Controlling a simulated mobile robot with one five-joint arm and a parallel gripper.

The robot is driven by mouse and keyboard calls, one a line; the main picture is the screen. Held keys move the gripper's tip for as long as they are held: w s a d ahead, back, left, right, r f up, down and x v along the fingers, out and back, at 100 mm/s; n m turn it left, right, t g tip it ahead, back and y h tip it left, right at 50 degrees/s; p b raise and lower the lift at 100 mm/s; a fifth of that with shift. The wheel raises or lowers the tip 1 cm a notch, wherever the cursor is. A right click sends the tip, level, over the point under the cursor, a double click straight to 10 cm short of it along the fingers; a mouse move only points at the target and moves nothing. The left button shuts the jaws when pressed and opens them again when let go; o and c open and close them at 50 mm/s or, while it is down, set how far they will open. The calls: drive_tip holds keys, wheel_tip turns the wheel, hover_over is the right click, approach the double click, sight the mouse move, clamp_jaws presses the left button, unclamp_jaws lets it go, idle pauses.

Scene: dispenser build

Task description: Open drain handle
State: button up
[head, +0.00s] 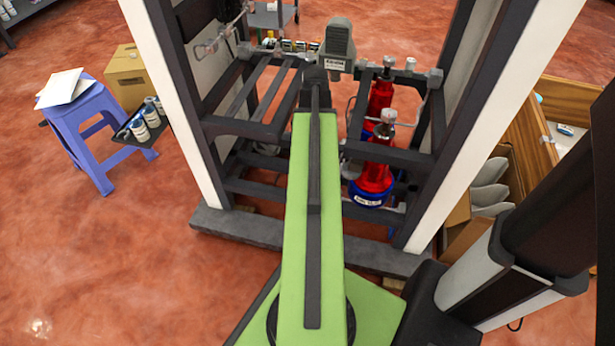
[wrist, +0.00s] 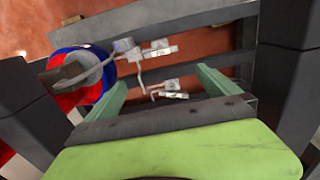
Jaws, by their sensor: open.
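In the wrist view, my gripper (wrist: 160,88) is open, its two green fingers spread apart. Thin bent pipework with small pale valve fittings (wrist: 168,88) shows between the fingers, and nothing is clamped. Another pale fitting (wrist: 160,49) lies just beyond. I cannot tell which of these small parts is the drain handle. A red and blue cylinder (wrist: 93,92) stands left of the left finger, partly hidden by a grey bracket. In the head view, the red cylinder (head: 376,178) with its blue base stands inside the frame; my green arm hides the gripper.
A dark frame with pale uprights (head: 490,110) surrounds the work area; its bars are close on both sides in the wrist view. A purple stool (head: 90,120) and a cardboard box (head: 128,78) stand at left. The left foreground floor is clear.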

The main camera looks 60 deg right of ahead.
drive_tip(key=f+b, duration=1.7)
drive_tip(key=shift+w+a+f, duration=0.2)
drive_tip(key=shift+w+f, duration=0.05)
drive_tip(key=shift+r, duration=0.1)
drive_tip(key=shift+c, duration=0.4)
